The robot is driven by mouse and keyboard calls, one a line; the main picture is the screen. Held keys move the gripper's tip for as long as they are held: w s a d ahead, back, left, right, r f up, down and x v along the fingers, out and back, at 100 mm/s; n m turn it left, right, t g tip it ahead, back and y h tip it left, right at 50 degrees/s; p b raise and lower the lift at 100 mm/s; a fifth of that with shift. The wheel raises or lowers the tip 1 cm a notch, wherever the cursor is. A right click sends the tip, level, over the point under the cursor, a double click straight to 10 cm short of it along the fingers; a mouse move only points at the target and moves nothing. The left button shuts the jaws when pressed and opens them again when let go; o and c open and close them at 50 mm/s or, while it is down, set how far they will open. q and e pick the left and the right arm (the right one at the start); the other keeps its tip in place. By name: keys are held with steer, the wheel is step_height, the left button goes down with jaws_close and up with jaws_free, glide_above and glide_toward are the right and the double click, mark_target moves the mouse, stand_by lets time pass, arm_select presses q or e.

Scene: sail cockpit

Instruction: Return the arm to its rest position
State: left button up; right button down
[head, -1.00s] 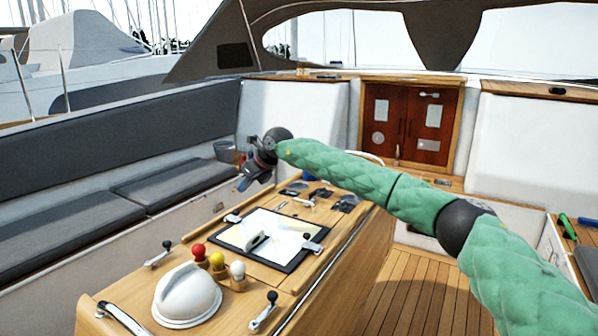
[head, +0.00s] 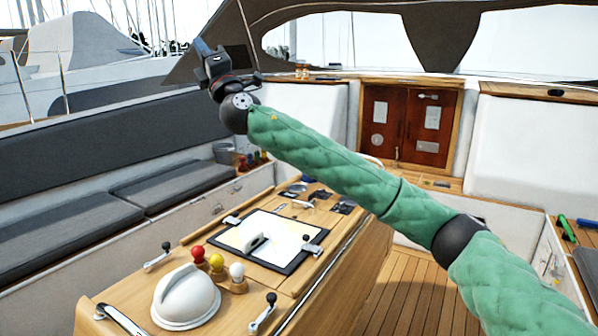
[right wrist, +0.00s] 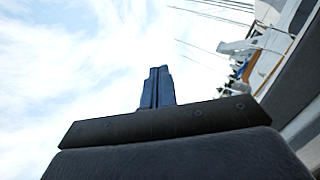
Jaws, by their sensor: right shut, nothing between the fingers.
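My right gripper (head: 203,48) is raised high at the upper left of the head view, in front of the grey canopy and pointing upward. My green padded right arm reaches to it from the lower right. In the right wrist view the blue fingers (right wrist: 157,88) are closed together with nothing between them, against the sky. My left gripper is in neither view.
The wooden cockpit table (head: 300,290) below carries a chart (head: 275,240), a white dome (head: 186,297), and red, yellow and white knobs. Grey-cushioned benches (head: 60,230) run along the left. A wooden double door (head: 406,122) is at the back. The air around the gripper is clear.

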steer(key=s+d+f+m+t+h, duration=0.1)
steer(key=d+f+m+t+h, duration=0.1)
steer(key=d+f+m+h, duration=0.65)
steer(key=s+d+f+m+t+h, duration=0.1)
steer(key=d+f+m+h, duration=0.2)
steer(key=d+m+h, duration=0.55)
steer(key=s+d+f+m+g, duration=0.3)
steer(key=f, duration=0.6)
steer(key=s+d+f+m+g, duration=0.2)
steer(key=s+f, duration=0.1)
steer(key=f, duration=0.6)
steer(key=s+d+f+m+g, duration=0.3)
steer(key=f, duration=0.6)
steer(key=s+d+f+m+g, duration=0.1)
steer(key=s+d+f+g, duration=0.25)
steer(key=s+f, duration=0.8)
steer(key=s+d+f+m+g, duration=0.2)
steer(key=s+d+f, duration=0.45)
steer(key=f, duration=0.75)
steer(key=s+d+f+m+g, duration=0.1)
steer(key=s+d+f+g, duration=0.15)
steer(key=s+f, duration=0.9)
steer(key=s+f+g, duration=0.3)
steer(key=s+f, duration=0.5)
steer(key=s, duration=0.4)
steer(key=shift+a+g+h, duration=0.25)
steer(key=shift+g+h, duration=0.05)
